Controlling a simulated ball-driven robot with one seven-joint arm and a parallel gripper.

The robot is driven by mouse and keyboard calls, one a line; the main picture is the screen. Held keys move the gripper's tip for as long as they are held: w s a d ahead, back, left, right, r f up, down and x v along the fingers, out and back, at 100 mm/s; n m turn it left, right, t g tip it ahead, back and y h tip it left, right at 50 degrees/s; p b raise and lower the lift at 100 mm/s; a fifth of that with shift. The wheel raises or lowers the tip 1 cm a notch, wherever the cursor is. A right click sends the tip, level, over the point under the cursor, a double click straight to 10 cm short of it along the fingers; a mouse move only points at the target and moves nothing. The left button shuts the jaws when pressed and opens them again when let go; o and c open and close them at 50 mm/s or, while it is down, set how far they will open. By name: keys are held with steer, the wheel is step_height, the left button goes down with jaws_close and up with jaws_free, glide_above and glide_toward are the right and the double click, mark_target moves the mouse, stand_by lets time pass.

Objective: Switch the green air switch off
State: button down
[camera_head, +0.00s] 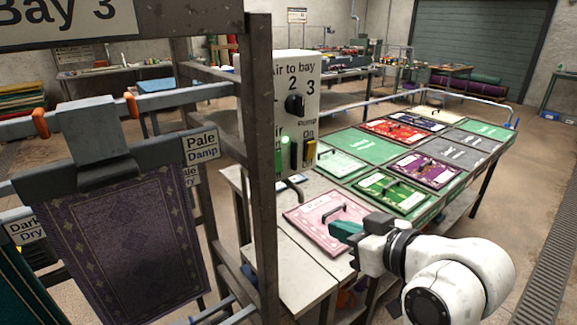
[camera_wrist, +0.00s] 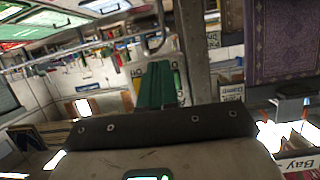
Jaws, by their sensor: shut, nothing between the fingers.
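The white control panel (camera_head: 318,80) stands behind a brown metal post in the head view. It carries a black bay knob (camera_head: 295,103). Below it, a green air switch (camera_head: 279,161) is at the left, partly beside the post, and a yellow pump switch (camera_head: 309,153) is at the right. I cannot tell the green switch's lever position. My gripper (camera_head: 344,231), with teal fingers, is shut and empty, in front of the panel, lower and to the right, over the pink board. In the wrist view, the fingers (camera_wrist: 160,80) cover much of the panel.
A pink framed board (camera_head: 315,210) with a handle lies on the bench beneath my gripper. Several colored boards lie beyond it on the long table. The brown post (camera_head: 261,180) and a hanging purple rug (camera_head: 125,245) stand at the left. The aisle at right is open.

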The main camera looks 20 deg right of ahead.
mark_target(280, 168)
step_height(280, 168, up, 8)
steer(key=w+t+y, duration=0.1)
steer(key=shift+w+a+f+n+t, duration=0.15)
steer(key=shift+a+f+n+t, duration=0.1)
steer(key=shift+a+n+t, duration=0.15)
steer(key=p+x, duration=0.2)
steer(key=x, duration=1.2)
steer(key=shift+p, duration=0.35)
